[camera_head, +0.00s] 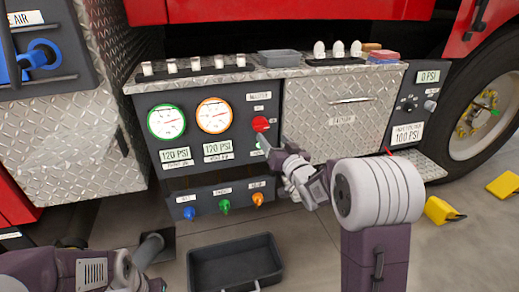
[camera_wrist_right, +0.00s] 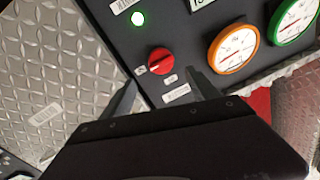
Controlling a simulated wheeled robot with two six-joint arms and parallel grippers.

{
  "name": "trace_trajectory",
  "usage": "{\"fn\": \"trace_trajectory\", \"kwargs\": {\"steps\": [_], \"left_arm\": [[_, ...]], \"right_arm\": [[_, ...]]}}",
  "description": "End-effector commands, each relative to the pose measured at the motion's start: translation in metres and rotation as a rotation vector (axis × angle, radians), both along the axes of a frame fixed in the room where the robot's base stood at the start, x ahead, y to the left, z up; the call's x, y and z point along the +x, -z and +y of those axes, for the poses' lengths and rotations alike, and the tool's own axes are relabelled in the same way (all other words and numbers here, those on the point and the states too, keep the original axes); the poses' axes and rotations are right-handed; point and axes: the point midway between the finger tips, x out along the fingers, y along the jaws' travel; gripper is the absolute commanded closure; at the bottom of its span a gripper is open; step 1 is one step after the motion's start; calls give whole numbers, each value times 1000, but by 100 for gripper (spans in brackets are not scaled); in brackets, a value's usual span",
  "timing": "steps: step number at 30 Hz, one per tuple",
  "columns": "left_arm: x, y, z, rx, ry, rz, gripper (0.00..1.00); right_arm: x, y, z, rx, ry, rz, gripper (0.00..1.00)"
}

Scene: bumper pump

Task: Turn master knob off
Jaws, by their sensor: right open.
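The master knob (camera_head: 261,124) is a round red knob on the dark pump panel (camera_head: 240,103). It stands right of the two gauges in the head view. In the right wrist view the red master knob (camera_wrist_right: 160,60) shows close up, with a pale mark on it. My right gripper (camera_head: 270,146) is just below and right of the knob in the head view. In the right wrist view its fingers (camera_wrist_right: 165,92) are apart, pointing toward the knob on either side; contact is not visible. My left arm (camera_head: 85,270) is at the lower left, its fingers not distinguishable.
A lit green lamp (camera_wrist_right: 138,18) is near the knob. The green gauge (camera_head: 166,121) and orange gauge (camera_head: 214,115) are to its left. Blue, green and orange small knobs (camera_head: 224,206) sit below. A dark bin (camera_head: 234,262) is on the floor; yellow chocks (camera_head: 440,211) lie right.

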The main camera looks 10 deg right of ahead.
Motion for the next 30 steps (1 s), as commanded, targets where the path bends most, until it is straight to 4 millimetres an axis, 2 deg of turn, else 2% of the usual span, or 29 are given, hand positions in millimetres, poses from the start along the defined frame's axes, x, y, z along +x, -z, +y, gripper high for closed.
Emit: {"fn": "trace_trajectory", "kwargs": {"steps": [5,8,12,15,21,30], "left_arm": [[0,-4,0,0,0,-1,64],[0,-15,0,0,0,-1,64],[0,-37,0,0,0,-1,64],[0,-19,0,0,0,-1,64],[0,-12,0,0,0,0,64],[0,-13,0,0,0,-1,64]], "right_arm": [[2,-2,0,0,1,0,31],[15,-6,1,-1,0,1,31],[44,-8,5,1,-1,3,31],[64,3,7,-2,0,-3,31],[87,1,10,-1,-1,-1,31],[90,-1,10,-1,1,0,31]]}}
